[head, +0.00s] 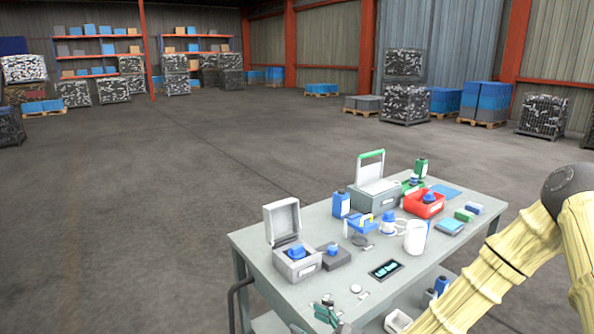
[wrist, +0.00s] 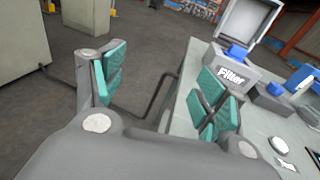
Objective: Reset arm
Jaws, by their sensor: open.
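My gripper (wrist: 160,98) is open in the wrist view, with its two teal-padded fingers wide apart and nothing between them. In the head view my gripper (head: 326,314) shows at the bottom, by the near edge of the grey table (head: 250,250). My pale yellow arm comes in from the right side. In the wrist view the right finger overlaps the table edge and a grey box labelled Filter (wrist: 236,76). The left finger is over the floor.
The table holds an open grey box with a blue part (head: 297,262), a red bin (head: 425,210), a white cup (head: 415,238), a blue bottle (head: 341,204) and a dark display (head: 385,270). A lower shelf carries more items. The floor left of the table is clear.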

